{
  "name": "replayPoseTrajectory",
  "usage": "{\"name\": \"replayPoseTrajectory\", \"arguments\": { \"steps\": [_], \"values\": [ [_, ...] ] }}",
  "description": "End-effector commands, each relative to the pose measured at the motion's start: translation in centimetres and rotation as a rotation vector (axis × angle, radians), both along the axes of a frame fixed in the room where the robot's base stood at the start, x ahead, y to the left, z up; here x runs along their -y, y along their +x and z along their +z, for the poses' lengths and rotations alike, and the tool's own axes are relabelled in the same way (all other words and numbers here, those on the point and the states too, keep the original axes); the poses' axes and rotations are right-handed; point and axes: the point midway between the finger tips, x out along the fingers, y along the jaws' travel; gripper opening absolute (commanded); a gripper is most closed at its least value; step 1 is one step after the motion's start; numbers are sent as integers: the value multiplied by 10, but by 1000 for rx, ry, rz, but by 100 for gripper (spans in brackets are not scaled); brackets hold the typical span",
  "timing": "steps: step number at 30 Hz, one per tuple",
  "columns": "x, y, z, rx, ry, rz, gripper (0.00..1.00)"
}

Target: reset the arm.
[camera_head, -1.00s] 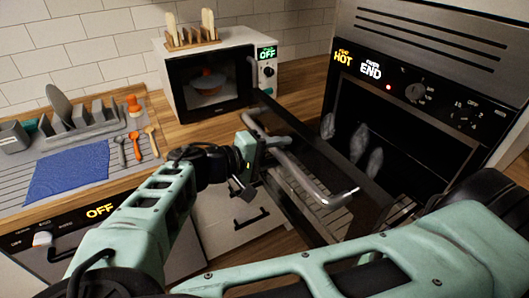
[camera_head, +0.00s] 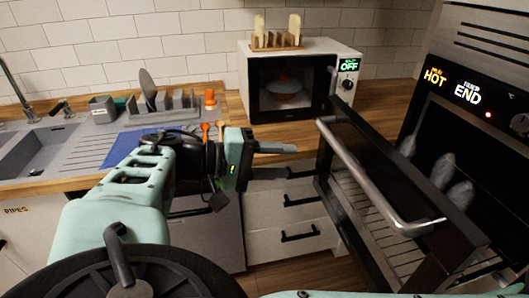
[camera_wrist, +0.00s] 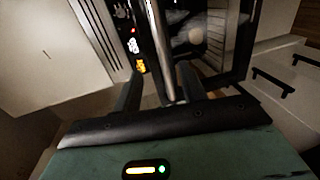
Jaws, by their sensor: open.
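My arm reaches forward from the lower left in the head view. My gripper (camera_head: 292,160) is open and empty, with its fingers pointing right towards the oven door. The oven door (camera_head: 372,165) is tilted open, and its metal handle (camera_head: 362,178) stands a short way right of my fingertips. In the wrist view, my gripper (camera_wrist: 160,88) shows its two fingers spread apart, with the handle (camera_wrist: 163,45) running between them in the picture. I see no contact with the handle in the head view.
The oven (camera_head: 485,100) reads HOT and END, with grey items inside. A microwave (camera_head: 300,85) with a toast rack (camera_head: 277,40) on top stands on the counter. A sink (camera_head: 35,150), dish rack (camera_head: 165,105) and blue cloth (camera_head: 135,145) are left. Drawers (camera_head: 290,215) lie below.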

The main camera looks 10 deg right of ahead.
Motion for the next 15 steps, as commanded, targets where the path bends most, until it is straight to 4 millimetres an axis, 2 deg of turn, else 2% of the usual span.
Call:
{"name": "replayPoseTrajectory", "arguments": {
  "steps": [6,15],
  "values": [
    [-12,-1,3,0,-1,0,41],
    [-11,-1,3,-3,2,-2,41]
  ]
}}
